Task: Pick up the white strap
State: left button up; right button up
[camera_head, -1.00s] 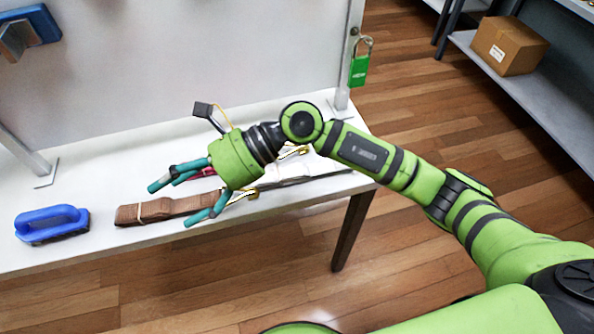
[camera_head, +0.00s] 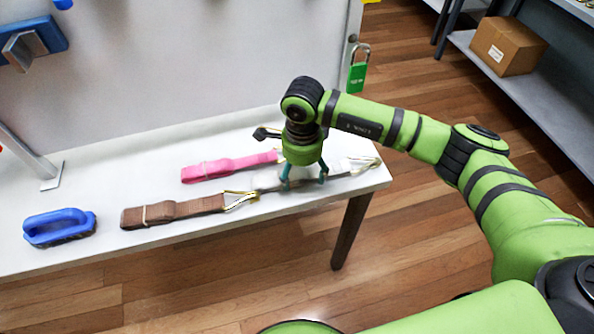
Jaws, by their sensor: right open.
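The white strap (camera_head: 340,167) lies on the white table near its right end, with a metal hook at its right tip. My right gripper (camera_head: 303,181) points down over the strap's left-middle part. Its teal fingers are apart, one on the left and one on the right, and they reach down close to the strap. I cannot tell whether they touch it. The gripper body hides part of the strap. My left gripper is not in view.
A brown strap (camera_head: 172,211) with a brass hook lies left of the white one, and a pink strap (camera_head: 230,166) lies behind. A blue-handled brush (camera_head: 58,227) stands at the left. A panel (camera_head: 190,65) rises behind the table. A green padlock (camera_head: 357,72) hangs on its post.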

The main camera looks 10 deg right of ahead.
jog(key=shift+f, duration=0.45)
jog(key=c, duration=1.4)
jog(key=shift+r, duration=0.15)
